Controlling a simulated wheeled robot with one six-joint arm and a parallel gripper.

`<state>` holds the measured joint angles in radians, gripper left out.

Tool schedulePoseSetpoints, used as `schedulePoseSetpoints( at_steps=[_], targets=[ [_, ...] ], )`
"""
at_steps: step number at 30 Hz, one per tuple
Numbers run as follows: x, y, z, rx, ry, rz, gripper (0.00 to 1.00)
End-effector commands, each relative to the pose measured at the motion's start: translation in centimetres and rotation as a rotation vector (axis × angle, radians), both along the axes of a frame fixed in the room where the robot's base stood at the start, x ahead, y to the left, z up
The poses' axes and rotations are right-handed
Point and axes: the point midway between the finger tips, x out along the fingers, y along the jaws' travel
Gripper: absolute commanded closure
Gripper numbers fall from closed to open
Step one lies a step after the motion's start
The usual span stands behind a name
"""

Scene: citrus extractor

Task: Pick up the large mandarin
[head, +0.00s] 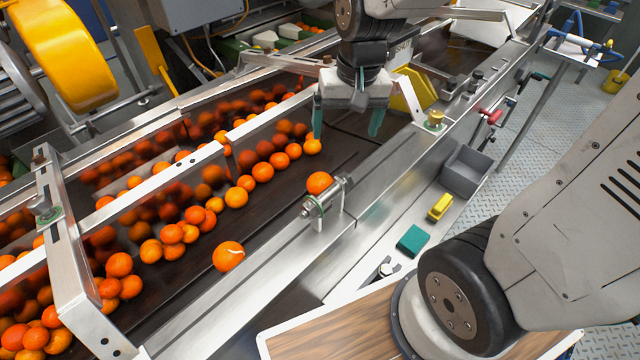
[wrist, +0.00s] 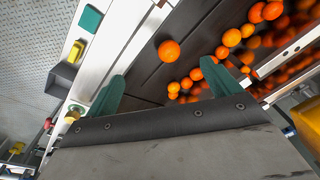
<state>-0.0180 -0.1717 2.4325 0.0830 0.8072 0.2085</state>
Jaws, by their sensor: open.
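Two mandarins sit apart from the rows on the dark conveyor belt (head: 185,285). One mandarin (head: 320,183) lies by the metal roller bracket at the belt's right edge; it appears to be the lone mandarin (wrist: 169,51) in the wrist view. Another, larger-looking mandarin (head: 228,256) with a pale streak lies nearer the camera. I cannot tell for sure which is the large one. My gripper (head: 346,122) has teal fingers spread apart, empty, above the belt beyond the lone mandarin. In the wrist view my gripper (wrist: 162,76) has that mandarin ahead of its fingertips, not between them.
Many mandarins (head: 250,172) line the belt's left side under metal dividers (head: 165,178). A roller bracket (head: 326,200) stands close to the lone mandarin. A grey bin (head: 466,170), yellow block (head: 440,207) and teal block (head: 412,241) lie right of the belt.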

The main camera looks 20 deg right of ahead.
Motion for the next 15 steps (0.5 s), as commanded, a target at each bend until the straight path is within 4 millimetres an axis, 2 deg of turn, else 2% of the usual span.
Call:
schedulePoseSetpoints(
  at_steps=[1, 6, 12, 15],
  targets=[
    [1.2, 0.1, -1.6, 0.004, 0.014, -0.023, 0.11],
    [4.7, 0.5, -6.8, 0.016, 0.032, -0.109, 0.11],
    [7.5, 0.7, -13.0, 0.021, 0.048, -0.202, 0.11],
    [8.3, 0.8, -15.3, 0.021, 0.051, -0.235, 0.11]
  ],
)
